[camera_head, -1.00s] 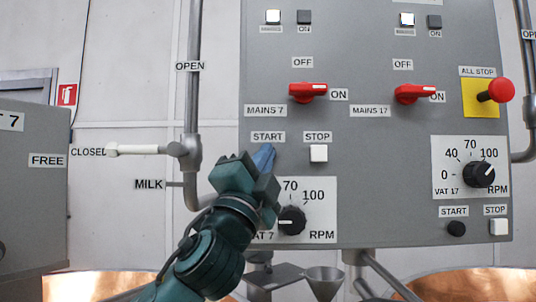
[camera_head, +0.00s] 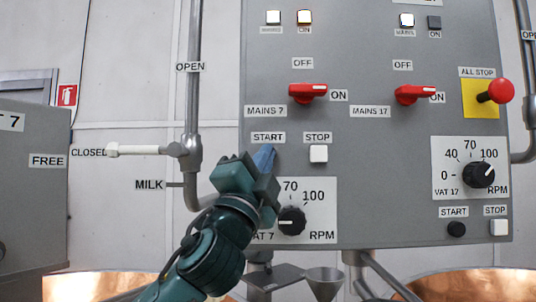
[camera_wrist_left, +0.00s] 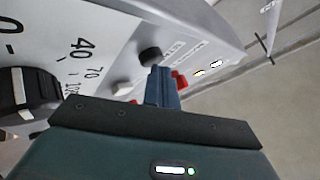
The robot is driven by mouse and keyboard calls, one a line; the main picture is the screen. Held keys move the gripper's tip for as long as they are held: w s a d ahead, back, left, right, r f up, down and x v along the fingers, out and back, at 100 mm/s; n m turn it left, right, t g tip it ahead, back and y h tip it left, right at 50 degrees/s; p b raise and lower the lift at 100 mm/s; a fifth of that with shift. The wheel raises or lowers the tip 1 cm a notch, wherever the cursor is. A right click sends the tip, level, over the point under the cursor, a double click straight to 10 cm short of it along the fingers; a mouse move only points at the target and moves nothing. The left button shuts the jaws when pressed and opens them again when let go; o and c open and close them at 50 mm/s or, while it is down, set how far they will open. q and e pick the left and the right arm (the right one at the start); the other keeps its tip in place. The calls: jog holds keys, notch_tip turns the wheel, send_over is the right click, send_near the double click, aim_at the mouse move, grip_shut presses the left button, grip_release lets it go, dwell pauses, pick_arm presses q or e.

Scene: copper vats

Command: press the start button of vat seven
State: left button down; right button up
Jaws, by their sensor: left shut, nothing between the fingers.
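The vat seven controls are on the left of the grey panel (camera_head: 370,135). The START label (camera_head: 268,137) is above my left gripper (camera_head: 266,154), whose blue fingers are shut and empty and hide the start button in the head view. In the left wrist view the black start button (camera_wrist_left: 150,55) is just beyond the tips of my left fingers (camera_wrist_left: 161,72); I cannot tell whether they touch. The white stop button (camera_head: 318,153) is to the right. The vat seven ON lamp (camera_head: 304,17) glows yellow. My right gripper is out of view.
The black vat seven speed dial (camera_head: 292,221) is below the gripper. The red MAINS 7 switch (camera_head: 308,91) is above. Vat 17's controls (camera_head: 470,168) and the red all-stop knob (camera_head: 501,90) are at right. A pipe with a white valve handle (camera_head: 135,150) stands left.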

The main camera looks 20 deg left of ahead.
pick_arm(q)
jog(key=shift+w, duration=0.1)
dwell(0.4)
jog(key=shift+s+d, duration=0.2)
jog(key=shift+s, duration=0.65)
jog(key=s, duration=0.2)
jog(key=s+d, duration=0.1)
jog(key=s, duration=0.2)
jog(key=shift+d, duration=0.2)
jog(key=shift+f, duration=0.1)
dwell(0.5)
